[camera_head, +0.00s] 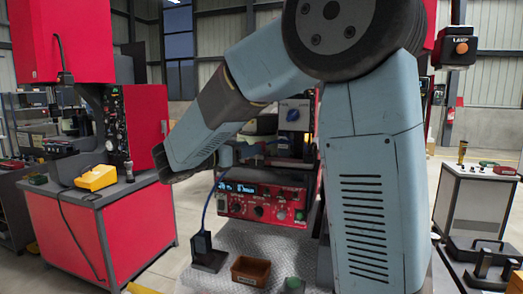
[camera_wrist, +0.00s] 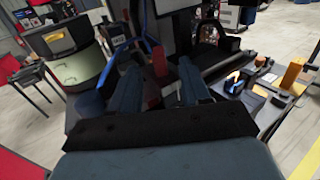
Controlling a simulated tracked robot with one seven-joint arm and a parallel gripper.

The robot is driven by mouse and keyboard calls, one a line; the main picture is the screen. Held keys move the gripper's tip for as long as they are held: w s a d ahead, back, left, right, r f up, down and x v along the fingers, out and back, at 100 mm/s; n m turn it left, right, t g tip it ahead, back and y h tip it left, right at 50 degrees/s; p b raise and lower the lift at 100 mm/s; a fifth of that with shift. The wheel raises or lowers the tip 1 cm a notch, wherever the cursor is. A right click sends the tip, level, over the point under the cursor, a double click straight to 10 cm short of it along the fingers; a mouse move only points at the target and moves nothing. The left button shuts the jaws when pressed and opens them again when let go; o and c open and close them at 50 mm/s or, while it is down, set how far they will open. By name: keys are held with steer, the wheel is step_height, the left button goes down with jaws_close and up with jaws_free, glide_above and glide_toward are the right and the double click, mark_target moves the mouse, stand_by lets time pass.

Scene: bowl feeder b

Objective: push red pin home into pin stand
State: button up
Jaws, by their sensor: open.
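My gripper (camera_wrist: 160,72) shows in the wrist view with its two blue-grey fingers apart and open. A small upright red piece (camera_wrist: 160,61) shows beyond and between the fingertips; it may be the red pin, but the picture is too dark to be sure. I cannot tell whether it touches a finger. The pin stand cannot be made out clearly in either view. In the head view my arm reaches left across the feeder, and the fingers cannot be made out.
On the bench are a brown bin (camera_head: 250,270), a black block (camera_head: 208,252) with a blue cable and a green-topped piece (camera_head: 293,285). A yellow device (camera_head: 96,178) sits on a red cabinet (camera_head: 150,222) at left.

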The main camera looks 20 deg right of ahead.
steer(key=shift+x, duration=2.7)
steer(key=shift+c, duration=0.4)
jaws_close()
